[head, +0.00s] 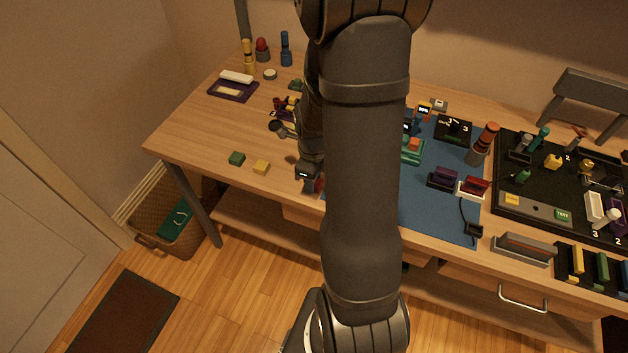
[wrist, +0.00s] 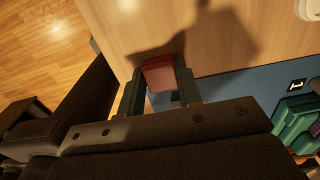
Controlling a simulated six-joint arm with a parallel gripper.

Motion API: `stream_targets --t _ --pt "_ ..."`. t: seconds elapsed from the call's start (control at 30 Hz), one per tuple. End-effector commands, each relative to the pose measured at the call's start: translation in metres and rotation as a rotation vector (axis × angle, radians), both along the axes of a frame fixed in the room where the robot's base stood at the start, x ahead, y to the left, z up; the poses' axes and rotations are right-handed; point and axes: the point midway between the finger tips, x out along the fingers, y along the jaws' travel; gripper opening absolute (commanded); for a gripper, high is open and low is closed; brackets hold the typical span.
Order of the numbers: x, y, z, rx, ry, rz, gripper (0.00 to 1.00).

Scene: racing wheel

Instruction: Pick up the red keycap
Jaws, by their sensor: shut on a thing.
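The red keycap (wrist: 158,75) sits between the two fingers of my gripper (wrist: 160,88) in the wrist view, with a finger against each side. My gripper is shut on it. In the head view only a small red part of the keycap (head: 319,185) shows beside my gripper (head: 309,172), near the table's front edge; my arm hides the rest. I cannot tell whether the keycap touches the table or is just above it.
A green block (head: 236,158) and a yellow block (head: 261,167) lie left of my gripper on the wooden table (head: 200,128). A blue mat (head: 430,205) with several small parts lies to the right. The table's front edge is close.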

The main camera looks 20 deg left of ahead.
Motion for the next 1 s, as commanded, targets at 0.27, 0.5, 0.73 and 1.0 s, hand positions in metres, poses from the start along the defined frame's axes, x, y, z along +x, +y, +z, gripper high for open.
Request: stream_targets --t 0.27,0.5,0.73,1.0 --pt "0.001 0.000 0.016 0.002 -0.003 0.000 0.11" --pt "0.001 -0.017 0.051 0.002 -0.004 -0.006 0.11" --pt "0.001 -0.069 0.082 0.002 -0.005 -0.008 0.11" --pt "0.001 -0.106 0.104 0.001 -0.002 -0.003 0.11"
